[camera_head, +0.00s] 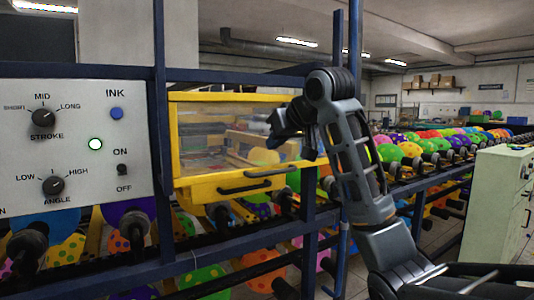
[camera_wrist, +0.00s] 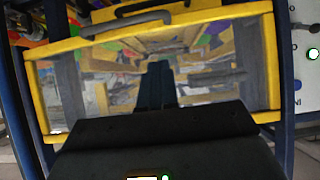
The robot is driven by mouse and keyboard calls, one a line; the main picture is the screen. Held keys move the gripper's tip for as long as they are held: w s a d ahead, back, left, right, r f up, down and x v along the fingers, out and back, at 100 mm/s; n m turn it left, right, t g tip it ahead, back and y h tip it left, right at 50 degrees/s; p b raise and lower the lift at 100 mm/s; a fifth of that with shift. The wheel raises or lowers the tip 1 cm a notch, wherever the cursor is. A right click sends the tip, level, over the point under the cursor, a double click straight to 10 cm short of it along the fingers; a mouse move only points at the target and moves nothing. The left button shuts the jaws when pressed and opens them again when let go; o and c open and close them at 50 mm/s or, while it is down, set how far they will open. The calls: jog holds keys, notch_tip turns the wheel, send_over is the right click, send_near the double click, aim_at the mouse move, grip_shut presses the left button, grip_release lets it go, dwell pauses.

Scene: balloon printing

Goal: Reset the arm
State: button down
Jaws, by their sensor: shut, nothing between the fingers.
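My arm is bent up in the middle of the head view, its elbow high and its forearm beside the yellow framed machine door (camera_head: 180,150). My gripper (camera_head: 272,138) is dark and sits in front of the clear window, towards its right side. In the wrist view my gripper (camera_wrist: 157,70) shows as two dark fingers pressed together, with nothing between them. Behind them, the yellow frame and clear window (camera_wrist: 90,75) fill much of that view. I cannot tell the exact gap between fingertips and window.
A control panel (camera_head: 75,140) with knobs, an ink button, a lit green lamp and a switch stands left. Blue posts (camera_head: 355,60) rise close to my arm. Spotted balloons (camera_head: 410,149) line the rack behind. A pale green cabinet (camera_head: 492,200) stands right.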

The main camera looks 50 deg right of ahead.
jog(key=shift+v, duration=1.4)
jog(key=w+a+f+t+y, duration=0.1)
jog(key=a+f, duration=0.4)
jog(key=f, duration=0.4)
jog(key=w+a+f+t+y, duration=0.1)
jog(key=a+f, duration=0.5)
jog(key=f, duration=0.4)
jog(key=s+a+f+m, duration=0.1)
jog(key=s+a+f, duration=0.35)
jog(key=f, duration=0.25)
jog(key=s+a+f, duration=0.4)
jog(key=a+f, duration=0.1)
jog(key=f, duration=0.2)
jog(key=s+a+f+n, duration=0.1)
jog(key=s+a+f, duration=0.15)
jog(key=s, duration=0.65)
jog(key=s+a+f+t, duration=0.1)
jog(key=s+a, duration=0.2)
jog(key=s, duration=0.5)
jog(key=s+a+f+n, duration=0.1)
jog(key=s+a+f, duration=0.15)
jog(key=s, duration=0.65)
jog(key=s+r+n+y, duration=0.1)
jog(key=s+r, duration=0.3)
jog(key=s, duration=0.5)
jog(key=shift+s+a+r+n+t, duration=0.15)
jog(key=shift+s+r+n+t, duration=0.1)
jog(key=shift+n+t, duration=0.25)
